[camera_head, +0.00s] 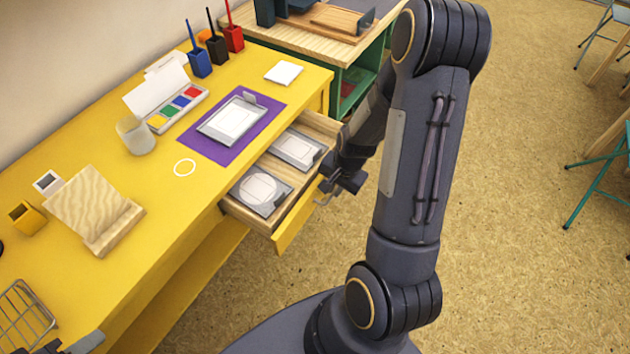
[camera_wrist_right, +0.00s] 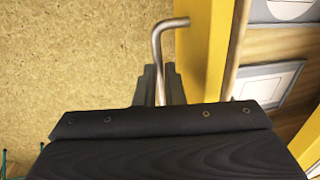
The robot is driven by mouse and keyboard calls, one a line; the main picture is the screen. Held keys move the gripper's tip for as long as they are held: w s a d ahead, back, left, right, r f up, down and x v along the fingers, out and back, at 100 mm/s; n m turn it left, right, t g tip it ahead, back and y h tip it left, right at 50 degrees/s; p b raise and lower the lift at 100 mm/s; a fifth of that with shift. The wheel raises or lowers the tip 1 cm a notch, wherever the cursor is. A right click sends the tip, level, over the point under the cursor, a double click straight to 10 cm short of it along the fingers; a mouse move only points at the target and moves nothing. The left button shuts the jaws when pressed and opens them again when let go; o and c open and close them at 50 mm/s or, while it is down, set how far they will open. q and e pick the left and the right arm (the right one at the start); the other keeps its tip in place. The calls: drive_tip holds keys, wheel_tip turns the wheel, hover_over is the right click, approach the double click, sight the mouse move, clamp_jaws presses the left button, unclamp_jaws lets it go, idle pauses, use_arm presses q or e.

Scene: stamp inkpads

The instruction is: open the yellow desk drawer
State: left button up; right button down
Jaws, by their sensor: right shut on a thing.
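The yellow desk drawer (camera_head: 296,221) is pulled out from the desk (camera_head: 185,228), with its wooden inside showing. Two grey inkpads lie in it, one with a round pad (camera_head: 260,190) and one with a rectangular pad (camera_head: 298,148). My right gripper (camera_head: 338,186) is at the drawer's front, shut on the metal handle (camera_wrist_right: 157,45). The right wrist view shows the bent handle bar running between the dark fingers (camera_wrist_right: 160,88). A grey part at the head view's lower left corner appears to be my left gripper (camera_head: 78,345); its fingers are cut off.
On the desktop are a purple mat (camera_head: 222,148) with a grey inkpad, a paint box (camera_head: 178,107), a glass jar (camera_head: 136,135), a wooden stand (camera_head: 95,210) and pen cups (camera_head: 199,63). A green-sided shelf (camera_head: 352,84) stands beyond the drawer.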

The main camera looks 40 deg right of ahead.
drive_tip(key=s+d+b, duration=0.2)
drive_tip(key=s+d, duration=0.1)
drive_tip(key=s, duration=0.4)
drive_tip(key=shift+s, duration=0.3)
drive_tip(key=shift+d, duration=0.1)
drive_tip(key=c, duration=1.5)
unclamp_jaws()
drive_tip(key=r+p, duration=0.1)
drive_tip(key=r, duration=0.1)
drive_tip(key=s+r, duration=0.1)
drive_tip(key=r, duration=0.2)
drive_tip(key=r+p, duration=0.1)
drive_tip(key=r, duration=0.1)
drive_tip(key=shift+s+d+r+p, duration=0.15)
drive_tip(key=shift+d+r+p, duration=0.15)
drive_tip(key=shift+r, duration=0.1)
